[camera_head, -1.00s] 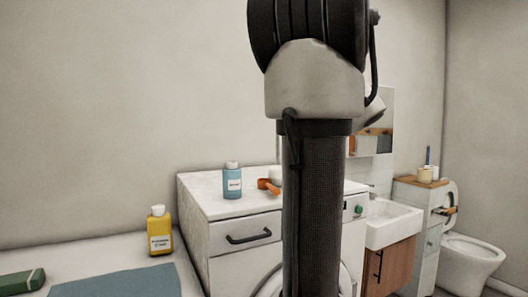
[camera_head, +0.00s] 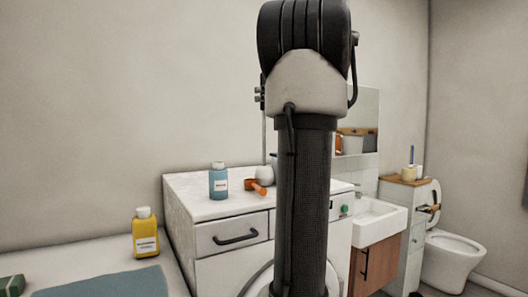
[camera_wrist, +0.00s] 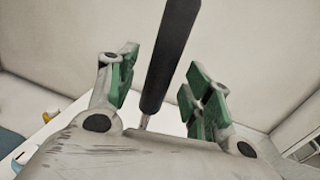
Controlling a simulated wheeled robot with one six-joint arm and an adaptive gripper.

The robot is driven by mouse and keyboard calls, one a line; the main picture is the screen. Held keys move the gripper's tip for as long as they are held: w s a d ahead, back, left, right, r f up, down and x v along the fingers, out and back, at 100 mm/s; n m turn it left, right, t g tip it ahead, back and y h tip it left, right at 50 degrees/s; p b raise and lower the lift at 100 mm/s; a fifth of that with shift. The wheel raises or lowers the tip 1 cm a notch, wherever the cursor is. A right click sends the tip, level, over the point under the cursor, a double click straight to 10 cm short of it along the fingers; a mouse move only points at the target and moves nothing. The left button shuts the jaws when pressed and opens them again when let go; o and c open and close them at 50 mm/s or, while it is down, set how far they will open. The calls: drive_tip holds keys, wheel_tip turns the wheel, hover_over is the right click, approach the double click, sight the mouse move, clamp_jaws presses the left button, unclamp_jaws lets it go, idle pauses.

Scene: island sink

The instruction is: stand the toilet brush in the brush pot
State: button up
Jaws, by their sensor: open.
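The toilet brush shows in the wrist view as a black handle (camera_wrist: 170,55) with a short piece of silver stem at its lower end. The handle runs between the green finger pads of my gripper (camera_wrist: 158,82), which is open, with gaps on both sides. In the head view a thin stem (camera_head: 264,135) runs down beside my arm towards a white rounded pot (camera_head: 264,173) on the washing machine top. This looks like the brush pot, partly hidden by my arm. The brush head is not visible, so I cannot tell how deep it sits.
A blue bottle (camera_head: 219,182) and an orange scoop (camera_head: 257,187) stand near the pot on the washing machine (camera_head: 190,190). A yellow bottle (camera_head: 146,235) and teal mat (camera_head: 105,284) are at front left. A sink (camera_head: 378,218) and toilet (camera_head: 455,258) are at right.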

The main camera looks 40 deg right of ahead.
drive_tip(key=shift+w, duration=0.95)
clamp_jaws()
